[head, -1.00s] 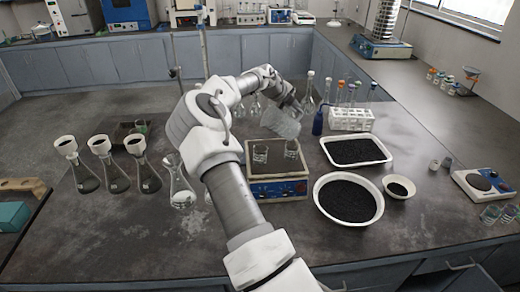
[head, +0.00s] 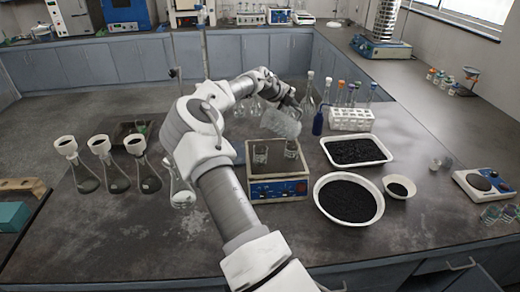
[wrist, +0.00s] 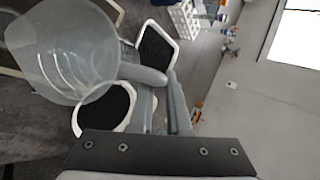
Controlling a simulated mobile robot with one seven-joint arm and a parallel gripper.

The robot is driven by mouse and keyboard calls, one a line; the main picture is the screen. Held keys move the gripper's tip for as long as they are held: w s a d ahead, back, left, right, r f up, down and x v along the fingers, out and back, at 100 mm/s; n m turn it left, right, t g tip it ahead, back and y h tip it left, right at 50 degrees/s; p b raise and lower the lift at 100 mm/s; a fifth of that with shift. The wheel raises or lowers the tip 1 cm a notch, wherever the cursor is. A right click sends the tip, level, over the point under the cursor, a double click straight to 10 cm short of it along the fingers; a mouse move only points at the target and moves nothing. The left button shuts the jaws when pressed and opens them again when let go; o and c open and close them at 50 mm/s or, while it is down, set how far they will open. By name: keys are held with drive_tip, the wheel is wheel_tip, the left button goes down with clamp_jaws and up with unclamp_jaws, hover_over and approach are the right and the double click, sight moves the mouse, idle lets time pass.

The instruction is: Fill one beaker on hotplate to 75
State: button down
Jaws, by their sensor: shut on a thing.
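The hotplate (head: 278,188), a blue-fronted box with a dark top, stands in the middle of the bench in the head view. Two small clear beakers stand on it, a left beaker (head: 260,154) and a right beaker (head: 291,148). My gripper (head: 289,108) is shut on a large clear jug (head: 281,123), held tilted above the back of the hotplate, close to the right beaker. I cannot make out a liquid level in the jug or beakers.
Right of the hotplate are a white tray (head: 384,160), a round bowl (head: 377,205) of black grains, a white tube rack (head: 351,125) and a blue bottle (head: 317,123). Several flasks with funnels stand at left.

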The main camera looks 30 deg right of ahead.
drive_tip(key=shift+a+r+h, duration=0.1)
drive_tip(key=shift+a+h, duration=0.1)
drive_tip(key=shift+h, duration=0.1)
idle(0.9)
drive_tip(key=shift+w+a+f+h+b, duration=0.2)
drive_tip(key=shift+a+f+h+b, duration=0.25)
drive_tip(key=shift+b, duration=1.05)
idle(2.5)
drive_tip(key=shift+d+r+p, duration=0.15)
drive_tip(key=shift+r+p, duration=0.25)
drive_tip(key=shift+p, duration=0.05)
drive_tip(key=shift+s+d+r+y+p, duration=0.2)
drive_tip(key=shift+r+p, duration=0.4)
drive_tip(key=shift+p, duration=0.65)
drive_tip(key=d+f+y, duration=0.2)
drive_tip(key=shift+s+y, duration=0.25)
drive_tip(key=shift+y, duration=0.1)
drive_tip(key=shift+w+f, duration=0.1)
drive_tip(key=shift+w, duration=0.05)
drive_tip(key=s+d+f+m+t+y+p, duration=0.2)
drive_tip(key=d+f+y+p, duration=0.3)
drive_tip(key=d+y+p, duration=0.1)
drive_tip(key=shift+d+f+y, duration=0.4)
drive_tip(key=shift+d+y, duration=0.05)
drive_tip(key=shift+y, duration=0.35)
